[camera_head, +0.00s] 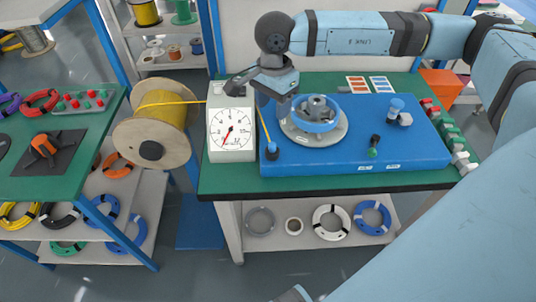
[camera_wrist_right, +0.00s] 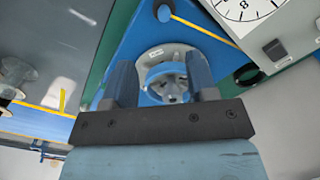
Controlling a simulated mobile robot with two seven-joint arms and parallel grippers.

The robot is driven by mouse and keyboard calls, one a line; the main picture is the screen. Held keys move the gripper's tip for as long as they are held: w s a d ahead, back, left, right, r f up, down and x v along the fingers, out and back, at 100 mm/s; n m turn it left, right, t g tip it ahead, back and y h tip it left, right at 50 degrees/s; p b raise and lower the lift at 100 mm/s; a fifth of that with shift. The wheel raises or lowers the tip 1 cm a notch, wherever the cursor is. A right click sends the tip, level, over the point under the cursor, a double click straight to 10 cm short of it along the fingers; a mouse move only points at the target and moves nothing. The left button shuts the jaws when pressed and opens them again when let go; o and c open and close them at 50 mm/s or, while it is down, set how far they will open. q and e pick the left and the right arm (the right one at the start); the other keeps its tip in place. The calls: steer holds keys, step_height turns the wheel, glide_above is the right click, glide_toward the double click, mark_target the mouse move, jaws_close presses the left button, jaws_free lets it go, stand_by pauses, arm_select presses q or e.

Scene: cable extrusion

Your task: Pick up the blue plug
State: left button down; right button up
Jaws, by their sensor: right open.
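A small blue plug (camera_head: 272,151) stands at the front left corner of the blue machine base (camera_head: 325,172), with the yellow cable running up from it. In the right wrist view the plug (camera_wrist_right: 163,12) is at the top, beyond the fingers, with the cable leading right. My right gripper (camera_head: 275,92) is above the base's left part, higher than the plug and apart from it. In its wrist view the gripper (camera_wrist_right: 161,72) is open and empty, with the blue ring on its round plate (camera_wrist_right: 168,70) showing between the fingers. My left gripper is not in view.
A dial gauge (camera_head: 231,134) stands left of the plug, and a yellow cable spool (camera_head: 165,112) is farther left. The green table edge (camera_head: 225,184) is in front.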

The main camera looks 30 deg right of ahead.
mark_target(272, 144)
steer(key=f, duration=1.3)
steer(key=shift+w+d+f, duration=0.25)
steer(key=shift+w+f, duration=0.05)
steer(key=shift+f, duration=0.05)
steer(key=shift+c, duration=0.4)
jaws_close()
